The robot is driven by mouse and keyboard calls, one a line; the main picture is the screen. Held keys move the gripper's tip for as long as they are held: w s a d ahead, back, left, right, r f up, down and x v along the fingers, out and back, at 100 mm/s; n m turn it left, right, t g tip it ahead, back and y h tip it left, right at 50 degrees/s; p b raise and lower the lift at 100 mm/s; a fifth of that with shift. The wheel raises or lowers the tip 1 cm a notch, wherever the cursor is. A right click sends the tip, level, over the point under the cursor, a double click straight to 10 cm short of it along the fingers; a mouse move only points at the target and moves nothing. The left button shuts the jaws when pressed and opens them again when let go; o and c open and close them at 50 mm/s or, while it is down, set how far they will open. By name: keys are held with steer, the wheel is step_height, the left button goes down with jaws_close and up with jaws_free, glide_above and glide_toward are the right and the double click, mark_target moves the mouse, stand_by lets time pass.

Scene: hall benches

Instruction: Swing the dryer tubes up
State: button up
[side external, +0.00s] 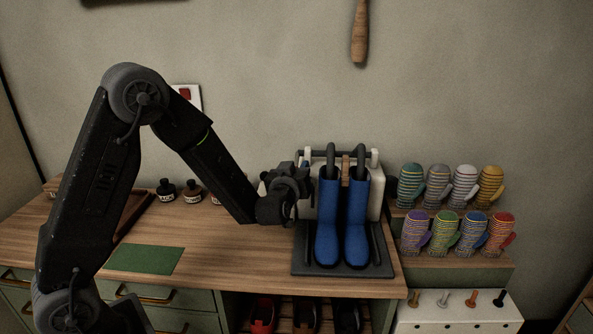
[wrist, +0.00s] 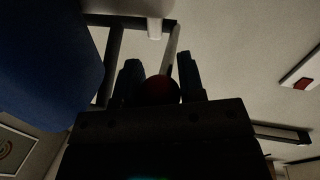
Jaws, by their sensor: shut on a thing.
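The boot dryer stands on the bench, with a dark base (side external: 380,262) and a pale upright housing (side external: 376,200). Its dark tubes (side external: 331,152) curve over the top and run down into a pair of blue boots (side external: 327,235), which stand upright on the base. A dark crossbar joins pale end pieces above the housing. My gripper (side external: 302,184) is at the dryer's left side, beside the left boot. In the wrist view my fingers (wrist: 160,78) are shut on a dark red round knob (wrist: 160,90) at the end of a thin lever. The knob is hidden in the side view.
Several striped mittens (side external: 417,232) stand on a stepped rack right of the dryer. Small bottles (side external: 167,190) stand at the bench's back, and a green mat (side external: 145,259) lies front left. A wooden handle (side external: 360,35) hangs on the wall. Shoes (side external: 264,313) sit on the shelf below.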

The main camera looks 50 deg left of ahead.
jaws_close()
steer(key=shift+r, duration=0.2)
step_height(320, 180, up, 3)
steer(key=g+h, duration=0.2)
steer(key=shift+w+a+f+n+g, duration=0.15)
steer(key=shift+n+g, duration=0.15)
steer(key=shift+w+a+r+g+h, duration=0.15)
steer(key=shift+r+g+h, duration=0.2)
steer(key=shift+r+g, duration=0.1)
steer(key=shift+w+a+r+g+h, duration=0.1)
steer(key=shift+w+r+g+h, duration=0.05)
steer(key=shift+r+g+h, duration=0.25)
steer(key=shift+w+a+r+g+h, duration=0.15)
steer(key=shift+r+g+h, duration=0.15)
steer(key=shift+g, duration=0.1)
steer(key=shift+w+a+r+g+h, duration=0.1)
steer(key=shift+a+r+g+h, duration=0.05)
steer(key=shift+r+g, duration=0.2)
